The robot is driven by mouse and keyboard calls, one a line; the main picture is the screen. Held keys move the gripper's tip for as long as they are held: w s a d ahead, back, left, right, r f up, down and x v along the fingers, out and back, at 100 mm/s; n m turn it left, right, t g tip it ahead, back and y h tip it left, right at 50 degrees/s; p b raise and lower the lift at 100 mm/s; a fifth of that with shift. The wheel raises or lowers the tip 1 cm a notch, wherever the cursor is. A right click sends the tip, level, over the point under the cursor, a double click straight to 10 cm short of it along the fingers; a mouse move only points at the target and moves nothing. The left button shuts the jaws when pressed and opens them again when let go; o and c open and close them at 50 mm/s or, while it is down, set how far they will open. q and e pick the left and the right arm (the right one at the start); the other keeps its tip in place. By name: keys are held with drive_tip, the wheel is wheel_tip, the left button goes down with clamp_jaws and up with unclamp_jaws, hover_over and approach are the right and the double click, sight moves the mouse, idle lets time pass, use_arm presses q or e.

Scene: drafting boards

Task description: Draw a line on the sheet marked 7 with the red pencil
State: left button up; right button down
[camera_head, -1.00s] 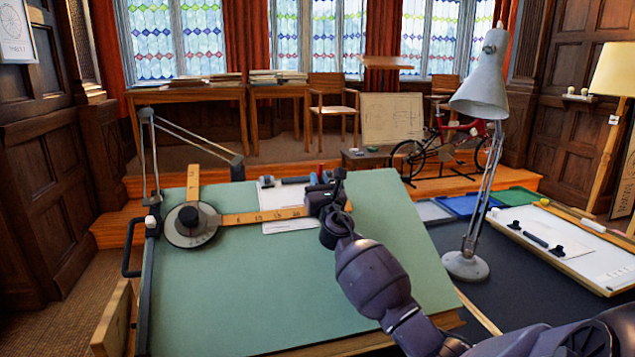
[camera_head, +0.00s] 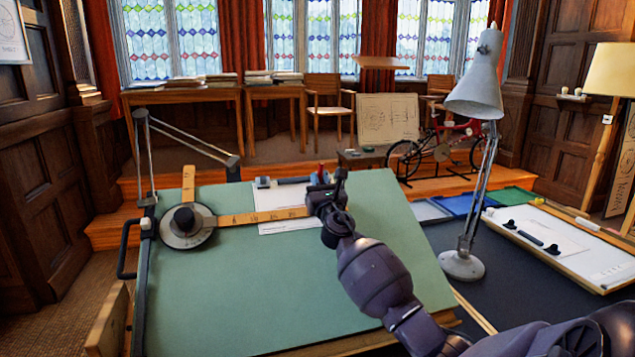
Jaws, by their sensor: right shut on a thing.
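A white sheet (camera_head: 284,228) lies near the top of the tilted green drawing board (camera_head: 230,285); a dark bar lies along its top edge, and I cannot read a number on it. A wooden ruler arm (camera_head: 262,217) crosses the sheet from a round dial head. My right gripper (camera_head: 321,196) is at the sheet's right side, by the ruler's right end. It is shut on what looks like the red pencil (camera_head: 321,168), whose red end sticks up above the jaws. The pencil's point is hidden, so I cannot tell whether it touches the sheet. My left gripper is out of view.
A grey desk lamp (camera_head: 466,265) stands right of the board. Beyond it are blue and green trays (camera_head: 480,203) and a white board (camera_head: 600,262) with another sheet (camera_head: 548,236). The lower green board is mostly bare, except where my right arm crosses it.

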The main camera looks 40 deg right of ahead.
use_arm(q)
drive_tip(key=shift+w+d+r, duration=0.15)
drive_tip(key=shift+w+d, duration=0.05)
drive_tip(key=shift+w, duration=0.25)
use_arm(e)
drive_tip(key=shift+s+d, duration=0.1)
drive_tip(key=shift+d, duration=0.1)
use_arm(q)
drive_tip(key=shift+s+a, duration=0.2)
use_arm(e)
drive_tip(key=shift+s+d, duration=0.1)
drive_tip(key=shift+d, duration=0.15)
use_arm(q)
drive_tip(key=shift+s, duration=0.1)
use_arm(e)
drive_tip(key=shift+d, duration=0.1)
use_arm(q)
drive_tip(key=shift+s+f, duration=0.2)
use_arm(e)
drive_tip(key=shift+s+d, duration=0.1)
drive_tip(key=shift+s, duration=0.05)
